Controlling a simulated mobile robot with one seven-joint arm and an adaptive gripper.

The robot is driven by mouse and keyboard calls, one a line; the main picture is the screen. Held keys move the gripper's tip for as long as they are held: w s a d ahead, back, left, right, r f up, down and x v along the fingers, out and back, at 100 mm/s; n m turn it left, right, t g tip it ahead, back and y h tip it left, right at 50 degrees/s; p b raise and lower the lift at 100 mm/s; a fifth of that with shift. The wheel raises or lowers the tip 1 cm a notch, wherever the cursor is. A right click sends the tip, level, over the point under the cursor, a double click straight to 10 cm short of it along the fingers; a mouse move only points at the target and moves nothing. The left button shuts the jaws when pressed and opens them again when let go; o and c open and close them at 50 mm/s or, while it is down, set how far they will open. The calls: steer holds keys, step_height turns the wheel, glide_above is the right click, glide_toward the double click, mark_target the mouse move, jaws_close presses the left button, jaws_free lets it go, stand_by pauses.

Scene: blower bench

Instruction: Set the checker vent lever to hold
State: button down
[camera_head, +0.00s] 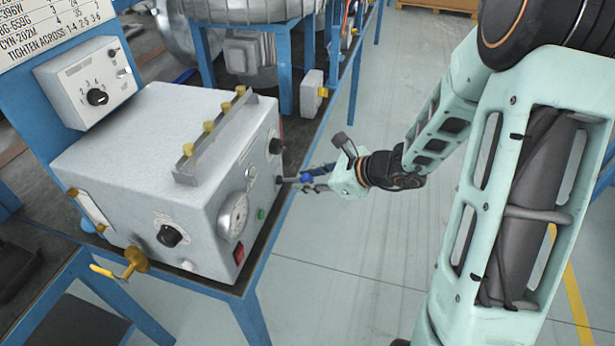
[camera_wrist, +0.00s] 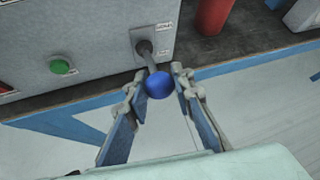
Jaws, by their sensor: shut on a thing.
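The checker (camera_head: 140,140) is a light grey box on the bench in the head view. Its vent lever comes out of the right side face as a short dark rod with a blue ball knob (camera_head: 307,177). In the wrist view the rod comes from a dark round boss and slants toward me, with the blue knob (camera_wrist: 159,84) at its end. My gripper (camera_wrist: 160,90) is shut on the knob, one fingertip on each side. In the head view my gripper (camera_head: 313,181) reaches the lever from the right. The lever's position marks are not readable.
The checker's face also carries a dial gauge (camera_head: 233,217), a green button (camera_wrist: 62,65), a red switch (camera_head: 239,254) and black knobs. A brass valve with a yellow handle (camera_head: 133,262) sits at the front left. A red cylinder (camera_wrist: 213,16) stands beyond the lever. Open floor lies right.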

steer(key=shift+w+a+r, duration=0.15)
steer(key=shift+a+r, duration=0.05)
steer(key=shift+r, duration=0.35)
steer(key=c, duration=1.7)
jaws_free()
steer(key=shift+o, duration=0.2)
steer(key=shift+f, duration=0.1)
steer(key=shift+d, duration=0.15)
steer(key=v, duration=1.2)
steer(key=shift+f, duration=0.1)
